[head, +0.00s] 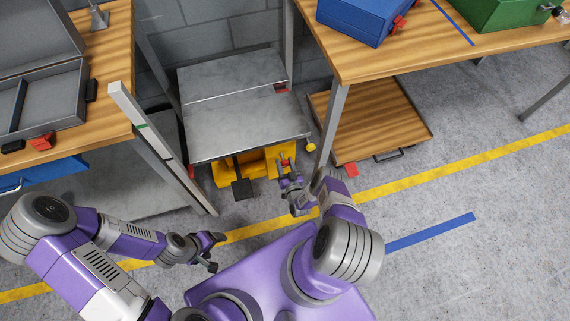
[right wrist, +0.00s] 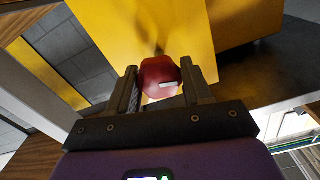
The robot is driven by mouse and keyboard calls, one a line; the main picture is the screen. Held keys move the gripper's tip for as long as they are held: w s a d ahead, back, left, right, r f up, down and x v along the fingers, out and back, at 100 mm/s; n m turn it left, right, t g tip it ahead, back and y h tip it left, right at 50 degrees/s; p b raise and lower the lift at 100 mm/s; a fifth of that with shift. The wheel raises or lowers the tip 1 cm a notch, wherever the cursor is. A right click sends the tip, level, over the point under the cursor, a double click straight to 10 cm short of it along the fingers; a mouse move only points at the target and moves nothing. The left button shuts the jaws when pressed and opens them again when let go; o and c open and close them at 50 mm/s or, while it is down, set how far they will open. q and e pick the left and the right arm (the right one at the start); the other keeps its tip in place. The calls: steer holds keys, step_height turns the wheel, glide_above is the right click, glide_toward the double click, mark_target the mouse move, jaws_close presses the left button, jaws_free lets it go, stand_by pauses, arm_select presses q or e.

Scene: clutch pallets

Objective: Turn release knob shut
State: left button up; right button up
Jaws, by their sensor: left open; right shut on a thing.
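The release knob (right wrist: 160,76) is dark red with a white mark on its face. It stands out from a yellow panel, and in the right wrist view it sits between my two fingers. In the head view the red knob (head: 285,161) is small, on the front of a yellow unit (head: 257,165) under a grey metal platform. My right gripper (right wrist: 161,88) is shut on the knob; it also shows in the head view (head: 288,174), in front of the yellow unit. My left gripper (head: 214,251) is open and empty, low over the floor at the left.
A grey metal platform (head: 245,120) overhangs the yellow unit. A black pedal-like block (head: 242,189) sticks out left of the knob. A table leg (head: 331,135) and a low wooden pallet (head: 370,120) stand to the right. A grey post (head: 160,145) stands at the left.

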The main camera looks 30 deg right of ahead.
steer(key=m, duration=0.4)
steer(key=shift+d+m, duration=0.1)
steer(key=shift+m, duration=0.2)
steer(key=m, duration=0.7)
steer(key=shift+d+f, duration=0.1)
steer(key=shift+m, duration=1.9)
steer(key=o, duration=1)
steer(key=shift+s, duration=0.1)
